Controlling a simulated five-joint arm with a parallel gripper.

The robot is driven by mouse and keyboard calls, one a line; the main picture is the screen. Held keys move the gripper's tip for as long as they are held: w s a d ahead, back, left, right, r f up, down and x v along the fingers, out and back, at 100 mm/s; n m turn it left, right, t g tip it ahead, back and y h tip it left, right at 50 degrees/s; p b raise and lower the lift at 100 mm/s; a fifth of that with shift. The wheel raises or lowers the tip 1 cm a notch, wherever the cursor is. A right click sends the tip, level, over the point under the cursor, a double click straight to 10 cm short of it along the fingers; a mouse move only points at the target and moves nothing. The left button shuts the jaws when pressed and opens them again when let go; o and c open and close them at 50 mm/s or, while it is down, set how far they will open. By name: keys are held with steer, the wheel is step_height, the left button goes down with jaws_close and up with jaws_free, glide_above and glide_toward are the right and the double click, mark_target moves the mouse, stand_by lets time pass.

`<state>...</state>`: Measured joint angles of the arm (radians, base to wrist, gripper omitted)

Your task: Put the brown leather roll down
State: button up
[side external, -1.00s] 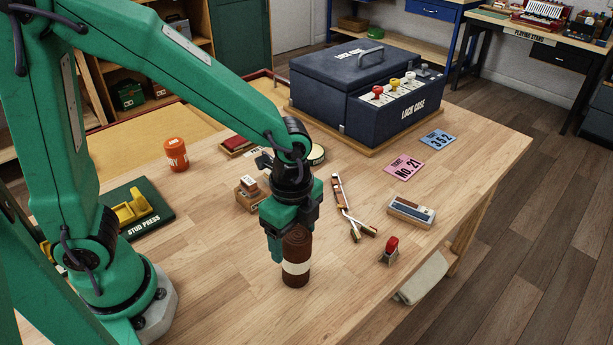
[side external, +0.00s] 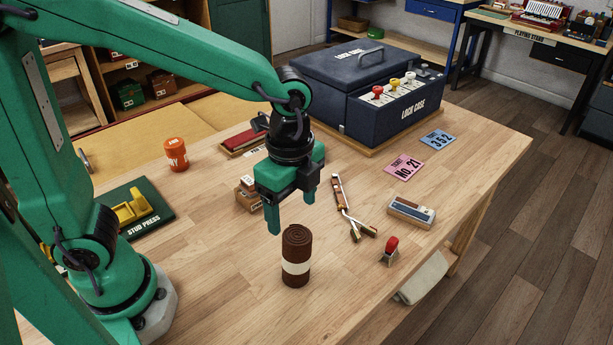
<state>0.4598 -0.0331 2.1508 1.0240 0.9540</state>
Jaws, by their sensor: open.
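The brown leather roll (side external: 297,246) stands upright on the wooden table, with a pale band around its lower half and its spiral top end showing. My gripper (side external: 291,215) is open and empty. It hangs above and a little behind the roll, its two fingers pointing down, clear of it. Nothing hides the roll in this view.
A long-handled tool (side external: 350,212) lies right of the roll, with a red-handled stamp (side external: 390,250) and a grey block (side external: 410,211) beyond. The dark lock case (side external: 372,95) stands behind. The stud press (side external: 137,211) and an orange jar (side external: 176,154) are at left. The table front is clear.

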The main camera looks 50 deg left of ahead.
steer(key=shift+a+r+n, duration=0.35)
steer(key=shift+a+n, duration=0.05)
steer(key=shift+a, duration=0.05)
steer(key=s+a+r+n+t, duration=0.2)
steer(key=s+a+r+n, duration=0.1)
steer(key=a+n, duration=0.3)
steer(key=s+a+r+n+t, duration=0.3)
steer(key=a+n, duration=0.4)
steer(key=n, duration=0.2)
steer(key=shift+s+a+r+t, duration=0.2)
steer(key=shift+s+t, duration=0.1)
